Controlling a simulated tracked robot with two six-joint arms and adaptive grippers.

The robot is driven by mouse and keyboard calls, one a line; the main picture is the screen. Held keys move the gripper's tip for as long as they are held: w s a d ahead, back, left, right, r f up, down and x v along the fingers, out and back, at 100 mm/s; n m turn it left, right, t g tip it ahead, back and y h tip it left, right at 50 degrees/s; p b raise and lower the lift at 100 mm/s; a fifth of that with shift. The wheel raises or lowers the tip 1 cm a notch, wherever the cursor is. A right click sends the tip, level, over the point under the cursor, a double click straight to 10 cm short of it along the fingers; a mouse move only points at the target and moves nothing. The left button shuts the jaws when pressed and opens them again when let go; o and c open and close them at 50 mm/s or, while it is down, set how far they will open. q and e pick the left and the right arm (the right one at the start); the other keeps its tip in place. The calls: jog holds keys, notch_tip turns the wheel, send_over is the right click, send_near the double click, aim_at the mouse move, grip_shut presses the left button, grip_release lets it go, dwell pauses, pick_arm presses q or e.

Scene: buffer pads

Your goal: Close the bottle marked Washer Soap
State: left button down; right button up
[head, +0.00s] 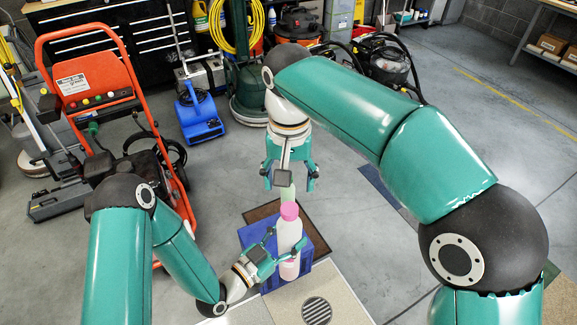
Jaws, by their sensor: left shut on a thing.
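A white bottle (290,236) with a pink top (289,211) and a pink lower part stands upright at the blue crate. Its marking cannot be read from here. My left gripper (286,249) is shut on the bottle's body from the left, with its fingers around it. My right gripper (289,178) points down just above the pink top, its fingers spread apart. A small pale green thing (286,193) shows between those fingers and the pink top; what it is, and whether it touches either, I cannot tell.
The blue crate (319,246) stands beside a brown mat (262,211). A floor drain (316,310) lies in front. An orange pressure washer (84,82) stands left, a blue blower (198,115) behind. The floor at right is mostly clear.

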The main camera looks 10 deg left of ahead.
notch_tip(320, 180, up, 3)
jog(key=shift+r, duration=0.2)
dwell(0.5)
jog(key=w+d+f+y, duration=0.15)
jog(key=d+f, duration=0.25)
jog(key=f, duration=1)
jog(key=w+d+f+y, duration=0.15)
jog(key=d+f, duration=0.25)
jog(key=f, duration=0.9)
jog(key=s+d+f+m, duration=0.1)
jog(key=s+d+f, duration=0.3)
jog(key=s+f, duration=0.3)
jog(key=s+d+f+m+y, duration=0.1)
jog(key=s+d+f, duration=0.3)
jog(key=s+f, duration=0.4)
jog(key=s, duration=0.6)
jog(key=shift+d+t, duration=0.25)
jog(key=shift+t, duration=0.05)
